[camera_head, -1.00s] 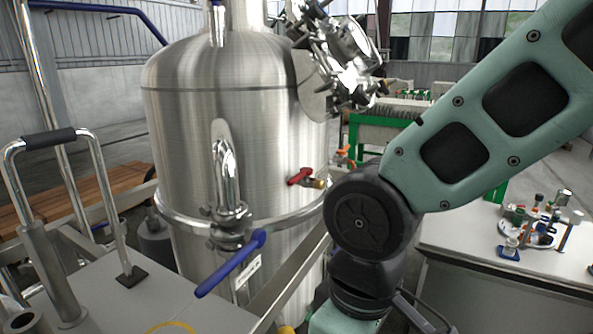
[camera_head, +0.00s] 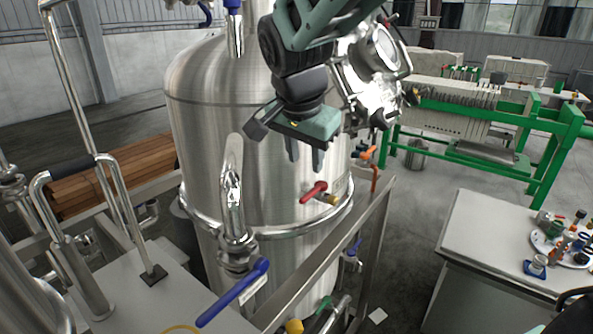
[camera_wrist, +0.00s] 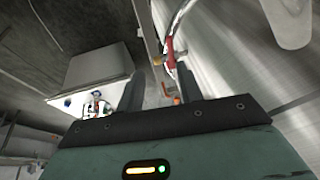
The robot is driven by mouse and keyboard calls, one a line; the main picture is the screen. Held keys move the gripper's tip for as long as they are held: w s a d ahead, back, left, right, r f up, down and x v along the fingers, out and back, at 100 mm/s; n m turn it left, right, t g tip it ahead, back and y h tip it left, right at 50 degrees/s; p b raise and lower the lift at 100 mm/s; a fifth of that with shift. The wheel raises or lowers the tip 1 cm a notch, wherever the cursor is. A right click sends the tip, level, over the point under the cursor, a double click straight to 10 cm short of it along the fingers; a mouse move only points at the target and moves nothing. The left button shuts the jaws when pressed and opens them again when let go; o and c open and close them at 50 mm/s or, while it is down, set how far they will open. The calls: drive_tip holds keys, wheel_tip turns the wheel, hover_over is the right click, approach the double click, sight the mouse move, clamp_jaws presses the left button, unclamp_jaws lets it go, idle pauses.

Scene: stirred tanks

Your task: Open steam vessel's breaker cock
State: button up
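The steel vessel (camera_head: 205,135) stands upright in the middle of the head view. A small cock with a red lever (camera_head: 313,191) and a brass end (camera_head: 330,199) sticks out of its side. The lever slants up to the right. My gripper (camera_head: 305,155) points down in front of the vessel, above the red lever and apart from it. Its two fingers are spread with nothing between them. In the wrist view the gripper (camera_wrist: 161,92) also shows open, and a red lever (camera_wrist: 170,54) appears beyond the fingertips. Which cock is the breaker cock is not marked.
A blue lever (camera_head: 232,293) on a pipe valve juts out at the front. Orange-handled valves (camera_head: 366,153) sit at the vessel's right. A steel frame rail (camera_head: 325,256) runs below.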

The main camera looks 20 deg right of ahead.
sight(309, 193)
drive_tip(key=shift+m+t, duration=0.4)
drive_tip(key=x, duration=0.5)
drive_tip(key=w+x, duration=0.1)
drive_tip(key=x, duration=0.4)
drive_tip(key=w+d+r+p+x, duration=0.1)
drive_tip(key=x, duration=0.4)
clamp_jaws()
